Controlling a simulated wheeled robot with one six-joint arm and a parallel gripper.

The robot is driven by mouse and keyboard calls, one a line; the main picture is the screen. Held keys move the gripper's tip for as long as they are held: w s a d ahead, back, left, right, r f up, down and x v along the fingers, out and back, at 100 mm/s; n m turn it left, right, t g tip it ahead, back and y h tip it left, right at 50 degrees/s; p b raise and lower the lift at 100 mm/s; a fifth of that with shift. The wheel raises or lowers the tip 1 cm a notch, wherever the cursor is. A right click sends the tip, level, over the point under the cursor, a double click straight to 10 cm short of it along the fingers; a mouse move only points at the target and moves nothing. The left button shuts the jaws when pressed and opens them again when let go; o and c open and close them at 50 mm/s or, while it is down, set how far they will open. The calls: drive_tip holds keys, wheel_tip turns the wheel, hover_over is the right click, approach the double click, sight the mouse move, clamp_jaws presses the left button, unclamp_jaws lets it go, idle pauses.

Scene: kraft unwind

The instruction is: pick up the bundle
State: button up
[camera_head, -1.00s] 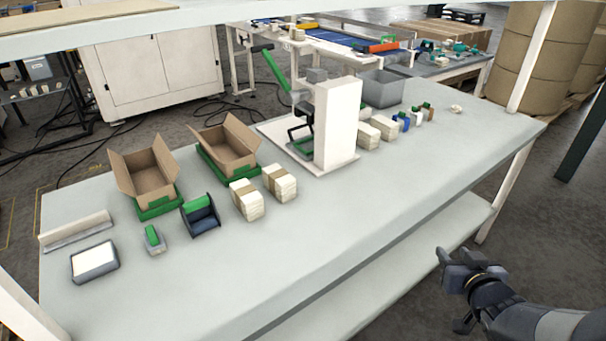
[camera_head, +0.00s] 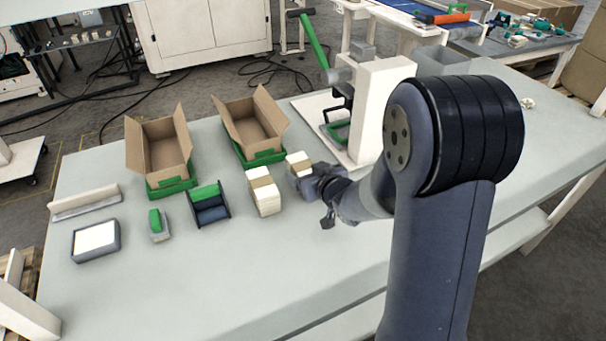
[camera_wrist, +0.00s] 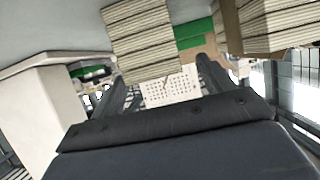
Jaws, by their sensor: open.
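Two cream banded bundles stand on the table. The left bundle (camera_head: 264,195) is in full view, and the right bundle (camera_head: 298,160) is partly hidden behind my gripper (camera_head: 322,190). My gripper is open, just to the near right of the right bundle. I cannot tell whether it touches it. In the wrist view, a striped stack (camera_wrist: 140,40) rises beyond the open fingers of my gripper (camera_wrist: 170,84). Another striped stack (camera_wrist: 275,25) is at the upper right. A pale dotted patch shows between the fingers.
Two open cartons (camera_head: 160,145) (camera_head: 252,123) sit on green trays behind the bundles. A dark holder (camera_head: 209,210), a green-topped block (camera_head: 157,226) and a white-topped box (camera_head: 96,240) stand left. A white press (camera_head: 375,110) stands behind my arm. The front of the table (camera_head: 200,290) is clear.

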drive_tip(key=shift+x, duration=1.9)
drive_tip(key=shift+d, duration=0.15)
drive_tip(key=c, duration=1.1)
